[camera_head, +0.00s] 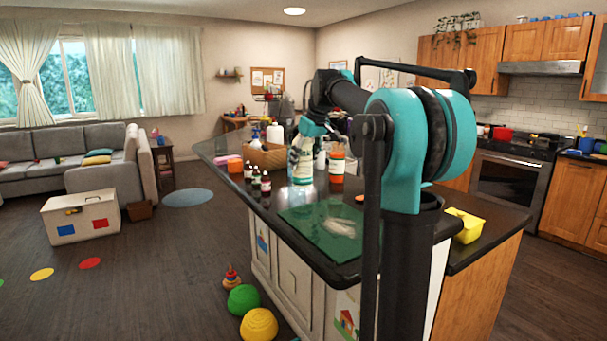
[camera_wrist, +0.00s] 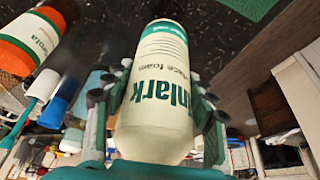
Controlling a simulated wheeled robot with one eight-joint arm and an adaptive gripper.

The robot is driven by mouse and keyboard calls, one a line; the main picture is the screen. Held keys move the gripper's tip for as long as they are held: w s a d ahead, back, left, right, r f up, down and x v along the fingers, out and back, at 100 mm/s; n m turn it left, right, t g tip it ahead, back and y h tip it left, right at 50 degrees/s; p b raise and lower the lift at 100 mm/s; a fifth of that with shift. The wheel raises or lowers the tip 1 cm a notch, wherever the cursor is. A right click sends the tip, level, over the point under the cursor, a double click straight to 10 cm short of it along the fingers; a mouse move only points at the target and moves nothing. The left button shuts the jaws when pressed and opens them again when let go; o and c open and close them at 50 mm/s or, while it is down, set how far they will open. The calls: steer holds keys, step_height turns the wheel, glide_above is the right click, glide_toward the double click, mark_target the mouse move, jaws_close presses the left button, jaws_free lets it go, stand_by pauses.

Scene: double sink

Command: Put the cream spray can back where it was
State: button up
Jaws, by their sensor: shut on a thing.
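The cream spray can (camera_head: 302,168) is a cream cylinder with teal lettering, upright at the middle of the dark island counter. It fills the middle of the wrist view (camera_wrist: 158,70), where part of its label reads "face foam". My gripper (camera_head: 300,146) comes down on it from above. In the wrist view its two fingers (camera_wrist: 158,105) are shut on either side of the can. I cannot tell whether the can's base touches the counter.
An orange bottle (camera_head: 337,168) stands close to the can's right. Several small dark bottles (camera_head: 256,181) stand to its left, near the counter edge. A wicker basket (camera_head: 262,157) is behind. A green mat (camera_head: 310,228) lies in front. A yellow container (camera_head: 466,226) is at right.

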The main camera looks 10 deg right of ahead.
mark_target(303, 173)
steer(key=shift+f, duration=2.2)
steer(key=o, duration=1.6)
steer(key=shift+f, duration=0.1)
steer(key=v, duration=1.2)
steer(key=shift+w, duration=0.1)
